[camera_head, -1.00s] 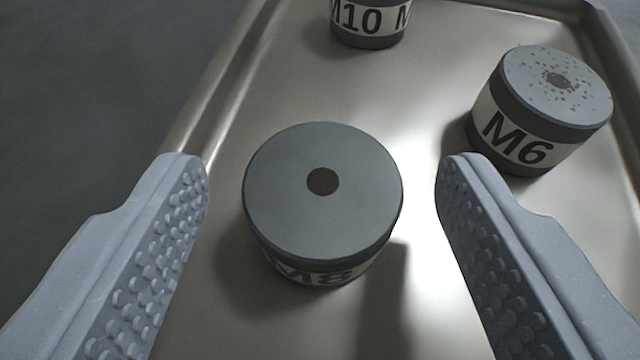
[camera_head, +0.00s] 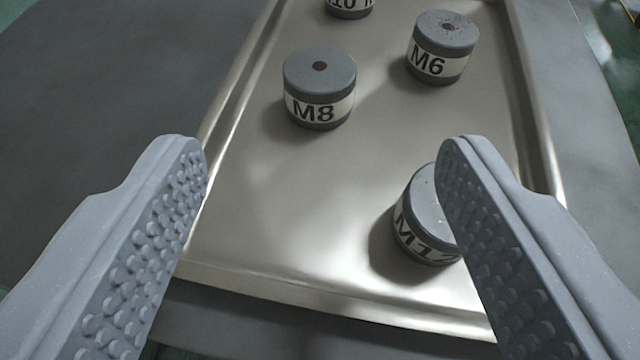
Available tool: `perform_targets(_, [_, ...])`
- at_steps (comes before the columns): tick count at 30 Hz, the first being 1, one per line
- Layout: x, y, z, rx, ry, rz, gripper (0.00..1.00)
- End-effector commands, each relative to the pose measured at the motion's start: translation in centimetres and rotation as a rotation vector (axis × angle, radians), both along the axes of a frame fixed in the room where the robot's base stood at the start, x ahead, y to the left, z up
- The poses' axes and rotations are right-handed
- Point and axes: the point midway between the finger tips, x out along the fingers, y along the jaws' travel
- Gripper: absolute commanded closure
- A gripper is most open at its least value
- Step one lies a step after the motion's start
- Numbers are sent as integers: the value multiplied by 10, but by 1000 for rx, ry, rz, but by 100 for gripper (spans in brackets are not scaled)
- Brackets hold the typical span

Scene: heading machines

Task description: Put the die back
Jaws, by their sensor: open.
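My gripper (camera_head: 322,145) is open and empty, its two studded fingers wide apart above the near part of a metal tray (camera_head: 290,215). The M8 die (camera_head: 319,88), a grey cylinder with a white label and a centre hole, stands upright on the tray beyond the fingertips. The M6 die (camera_head: 441,48), speckled with brown spots on top, stands at the back right. A die labelled M10 (camera_head: 349,6) is cut off by the top edge. A die whose label reads M12 (camera_head: 424,226) is partly hidden behind the right finger.
The tray has raised rims and rests on a grey surface (camera_head: 120,90). Its near rim (camera_head: 340,298) runs between the fingers. Bare tray lies between the M8 and M12 dies. A green floor shows at the far right.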

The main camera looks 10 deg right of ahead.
Motion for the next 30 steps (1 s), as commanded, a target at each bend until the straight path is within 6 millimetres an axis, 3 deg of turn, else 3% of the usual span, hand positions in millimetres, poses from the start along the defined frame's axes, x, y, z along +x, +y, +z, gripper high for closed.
perform_targets(13, [-5,1,3,1,-1,2,39])
perform_targets(17, [2,5,22,11,-11,5,39])
perform_targets(20, [11,13,64,30,-27,14,39])
perform_targets(23, [17,22,129,50,-48,34,39])
perform_targets(24, [17,25,160,55,-60,44,39])
perform_targets(26, [12,28,204,60,-70,59,39])
perform_targets(30, [-18,26,309,53,-103,91,39])
